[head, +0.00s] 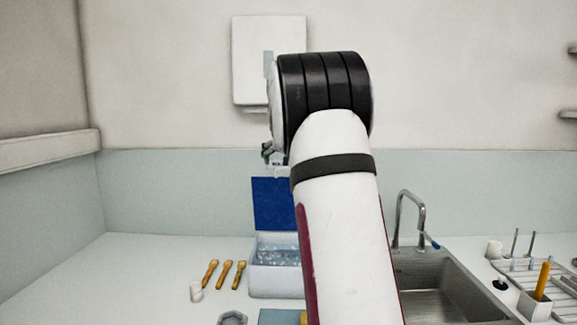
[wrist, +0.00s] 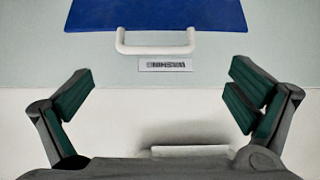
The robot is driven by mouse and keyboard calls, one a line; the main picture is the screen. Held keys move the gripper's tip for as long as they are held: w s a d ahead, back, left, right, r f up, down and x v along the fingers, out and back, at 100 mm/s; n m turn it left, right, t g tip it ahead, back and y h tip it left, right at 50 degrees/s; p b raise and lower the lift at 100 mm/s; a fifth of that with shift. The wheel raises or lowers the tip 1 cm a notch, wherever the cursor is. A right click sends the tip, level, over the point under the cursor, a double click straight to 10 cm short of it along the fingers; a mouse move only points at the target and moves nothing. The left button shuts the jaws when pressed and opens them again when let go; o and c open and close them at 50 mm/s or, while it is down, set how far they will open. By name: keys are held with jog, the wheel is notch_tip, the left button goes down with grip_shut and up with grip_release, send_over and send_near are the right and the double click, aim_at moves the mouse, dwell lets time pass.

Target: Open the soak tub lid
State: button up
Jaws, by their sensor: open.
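The soak tub (head: 277,281) is a pale box on the counter with bubbly water showing inside. Its blue lid (head: 271,203) stands raised and about upright at the tub's back; my arm hides its right part. In the wrist view the lid (wrist: 155,14) fills the top, with a white handle (wrist: 155,49) at its near edge. My gripper (wrist: 160,80) is open and empty, its fingers spread wide to either side of the handle and not touching it. In the head view my gripper (head: 272,156) is mostly hidden, just above the lid's top edge.
A sink (head: 435,285) with a faucet (head: 410,215) and a rack (head: 545,277) are at right. A white wall box (head: 254,35) hangs above. The left counter is clear.

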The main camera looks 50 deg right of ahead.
jog(key=shift+v, duration=1.6)
